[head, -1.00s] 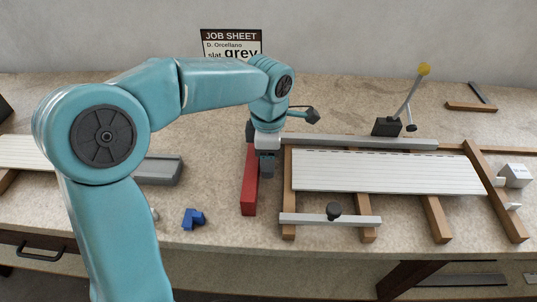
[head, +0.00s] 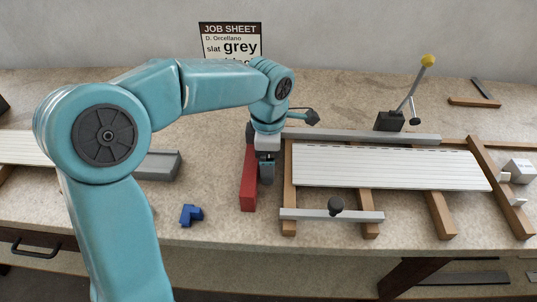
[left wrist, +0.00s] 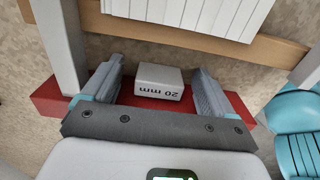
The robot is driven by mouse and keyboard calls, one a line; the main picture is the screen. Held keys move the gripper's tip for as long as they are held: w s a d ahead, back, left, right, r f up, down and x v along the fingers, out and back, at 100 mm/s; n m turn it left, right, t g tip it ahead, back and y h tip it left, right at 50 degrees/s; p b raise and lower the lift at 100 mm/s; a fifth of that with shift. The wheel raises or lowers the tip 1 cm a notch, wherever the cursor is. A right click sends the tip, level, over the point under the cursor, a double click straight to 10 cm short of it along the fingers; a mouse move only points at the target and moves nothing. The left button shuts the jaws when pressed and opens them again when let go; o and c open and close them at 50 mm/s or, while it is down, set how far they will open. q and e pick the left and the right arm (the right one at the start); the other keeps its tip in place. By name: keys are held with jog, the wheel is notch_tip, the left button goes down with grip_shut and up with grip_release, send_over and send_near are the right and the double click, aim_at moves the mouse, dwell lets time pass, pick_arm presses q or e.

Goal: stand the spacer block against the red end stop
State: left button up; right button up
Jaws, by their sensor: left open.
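The spacer block (left wrist: 158,82) is a small white block marked "20 mm", seen in the left wrist view. It sits between the two spread fingers of my left gripper (left wrist: 155,88), with gaps visible on both sides. The red end stop (head: 248,186) is a long red bar. It also crosses the left wrist view (left wrist: 240,108) under the fingers. The block is right beside the red bar; I cannot tell whether they touch. In the head view my left gripper (head: 266,172) is down by the bar and hides the block. My right gripper is not in view.
A white slatted panel (head: 385,168) lies on wooden rails (head: 439,214) to the right, with a grey bar (head: 360,137) behind and a knobbed bar (head: 330,215) in front. A yellow-knobbed lever (head: 410,95) stands behind.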

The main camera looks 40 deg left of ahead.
pick_arm(q)
notch_tip(320, 180, up, 16)
jog(key=p, duration=0.3)
jog(key=shift+r, duration=0.15)
dwell(0.6)
